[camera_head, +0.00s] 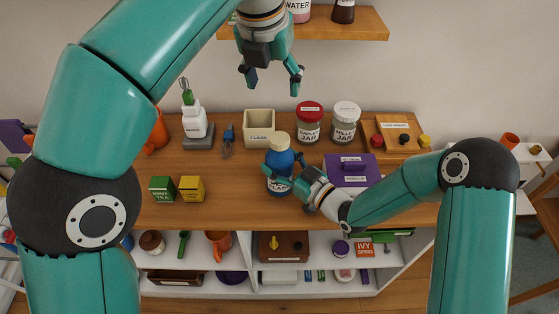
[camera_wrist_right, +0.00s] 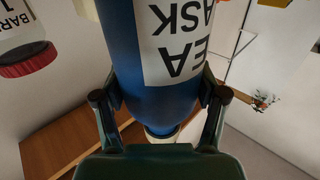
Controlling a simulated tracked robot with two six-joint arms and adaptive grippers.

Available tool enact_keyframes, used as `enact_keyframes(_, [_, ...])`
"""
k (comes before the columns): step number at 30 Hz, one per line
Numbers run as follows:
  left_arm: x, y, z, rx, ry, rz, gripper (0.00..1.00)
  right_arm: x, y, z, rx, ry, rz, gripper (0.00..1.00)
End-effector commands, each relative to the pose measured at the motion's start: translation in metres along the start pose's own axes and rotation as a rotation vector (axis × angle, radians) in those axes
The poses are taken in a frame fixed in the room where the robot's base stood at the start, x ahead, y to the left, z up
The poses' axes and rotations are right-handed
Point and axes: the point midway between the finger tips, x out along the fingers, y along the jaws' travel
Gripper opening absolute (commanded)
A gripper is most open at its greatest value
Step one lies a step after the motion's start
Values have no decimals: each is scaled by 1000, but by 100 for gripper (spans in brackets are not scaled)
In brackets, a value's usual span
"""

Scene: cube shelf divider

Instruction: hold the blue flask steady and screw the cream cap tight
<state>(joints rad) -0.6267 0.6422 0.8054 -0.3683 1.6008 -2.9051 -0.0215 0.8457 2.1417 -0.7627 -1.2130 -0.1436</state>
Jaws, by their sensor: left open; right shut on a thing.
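The blue flask (camera_head: 279,168) stands upright near the middle of the wooden shelf top in the head view. The cream cap (camera_head: 279,140) sits on its top. My right gripper (camera_head: 281,184) is shut around the flask body from the front right. In the right wrist view the blue flask (camera_wrist_right: 130,60), with its white label, lies between the two fingers (camera_wrist_right: 160,108), and the picture is upside down. The cream cap (camera_wrist_right: 162,131) shows partly beyond the gripper's edge there. My left gripper (camera_head: 270,80) is open and empty, pointing down, above and apart from the cap.
A cream flask bin (camera_head: 259,122) stands just behind the flask. The barley jar (camera_head: 309,125) and millet jar (camera_head: 345,122) stand behind right. A purple box (camera_head: 347,170) is right of the flask. Mint tea (camera_head: 162,188) and a yellow box (camera_head: 191,188) stand left. An upper shelf (camera_head: 370,25) is overhead.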

Motion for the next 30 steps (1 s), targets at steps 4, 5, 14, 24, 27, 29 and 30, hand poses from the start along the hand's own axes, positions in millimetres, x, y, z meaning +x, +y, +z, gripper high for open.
enact_keyframes(4, [-4,0,0,0,1,0,67,0,0,0,0,-1,1,30])
enact_keyframes(5, [-4,0,0,0,1,0,67,0,0,0,0,-1,1,30])
enact_keyframes(14, [-4,0,0,0,1,0,67,0,0,0,0,0,1,93])
enact_keyframes(24, [-4,0,0,0,1,0,67,0,0,0,0,0,0,100])
enact_keyframes(27, [-4,0,0,0,1,0,67,-2,0,0,0,0,1,100])
enact_keyframes(29, [-4,0,0,0,1,0,67,-6,0,0,1,-1,1,100])
enact_keyframes(30, [-4,0,0,0,1,0,67,-10,1,0,1,-1,2,100])
